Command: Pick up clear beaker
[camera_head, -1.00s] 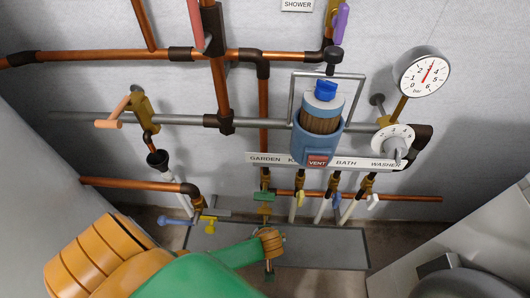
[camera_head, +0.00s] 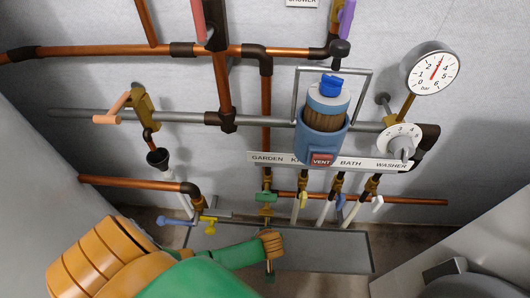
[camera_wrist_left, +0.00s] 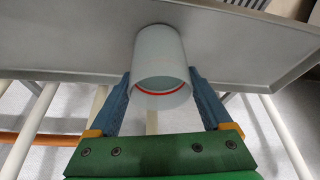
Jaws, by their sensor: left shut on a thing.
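The clear beaker (camera_wrist_left: 160,62) shows in the left wrist view as a pale, translucent cylinder with a red ring near its near rim. My left gripper (camera_wrist_left: 160,74) has one blue-grey finger on each side of it and is shut on it. Behind the beaker is a grey tray (camera_wrist_left: 85,45); I cannot tell whether the beaker touches it. In the head view my orange and green left arm reaches over the lower left, and I cannot make out the beaker there. My right gripper is in neither view.
In the head view the grey tray (camera_head: 330,253) lies low by the wall. Above it are copper pipes (camera_head: 145,52), coloured valves, a blue vent canister (camera_head: 321,137), a dial (camera_head: 398,141) and a pressure gauge (camera_head: 434,73). A grey cabinet (camera_head: 455,235) stands at the lower right.

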